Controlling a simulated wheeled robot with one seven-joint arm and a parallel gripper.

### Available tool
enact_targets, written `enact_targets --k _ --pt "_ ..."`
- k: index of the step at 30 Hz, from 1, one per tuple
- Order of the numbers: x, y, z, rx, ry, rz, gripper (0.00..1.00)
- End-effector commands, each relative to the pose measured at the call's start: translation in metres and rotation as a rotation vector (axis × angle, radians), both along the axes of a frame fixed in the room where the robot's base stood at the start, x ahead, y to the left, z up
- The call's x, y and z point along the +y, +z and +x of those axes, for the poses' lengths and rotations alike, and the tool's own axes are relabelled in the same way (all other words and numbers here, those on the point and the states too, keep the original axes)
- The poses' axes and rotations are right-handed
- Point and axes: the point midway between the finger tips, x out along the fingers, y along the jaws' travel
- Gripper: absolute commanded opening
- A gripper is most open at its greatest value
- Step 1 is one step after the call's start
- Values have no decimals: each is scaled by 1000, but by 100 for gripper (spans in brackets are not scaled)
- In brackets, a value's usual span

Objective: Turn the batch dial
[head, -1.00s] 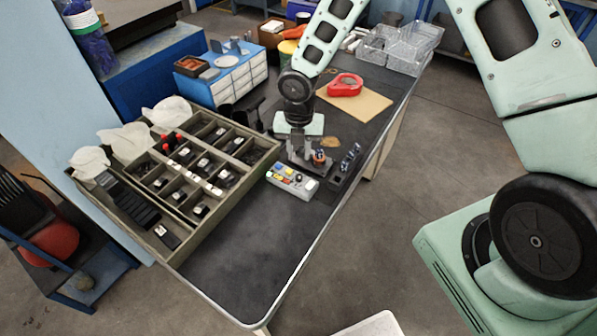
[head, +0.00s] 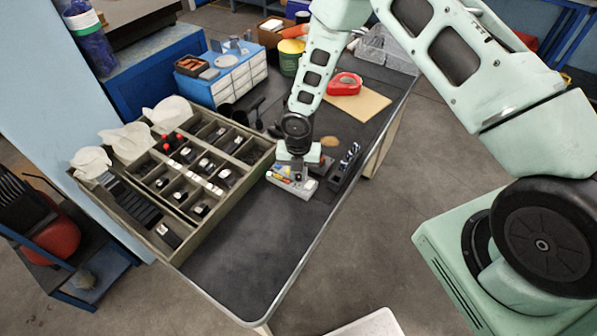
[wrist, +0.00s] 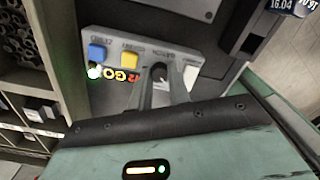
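The control box (head: 301,190) is a light grey box on the dark bench, beside the tray. In the wrist view its panel (wrist: 112,38) has a blue button (wrist: 96,52), a yellow button (wrist: 130,58), a green light (wrist: 94,72) and lit orange characters. The dark dial (wrist: 159,72) sits on the panel to the right of the yellow button. My gripper (wrist: 160,80) is over the panel, its fingertips apart on either side of the dial. I cannot tell whether they touch it. In the head view my gripper (head: 297,172) hides the dial.
A compartmented tray (head: 222,212) with small parts stands left of the box. A dark rack (head: 345,165) stands close on its right. The front bench top (head: 250,240) is clear.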

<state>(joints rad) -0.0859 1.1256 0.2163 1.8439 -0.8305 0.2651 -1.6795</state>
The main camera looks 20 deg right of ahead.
Motion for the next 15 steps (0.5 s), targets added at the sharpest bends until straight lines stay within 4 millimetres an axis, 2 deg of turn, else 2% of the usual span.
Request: enact_targets --k 8,15 --pt "0 0 0 0 -7 0 0" --pt "0 0 1 -1 -83 0 0"
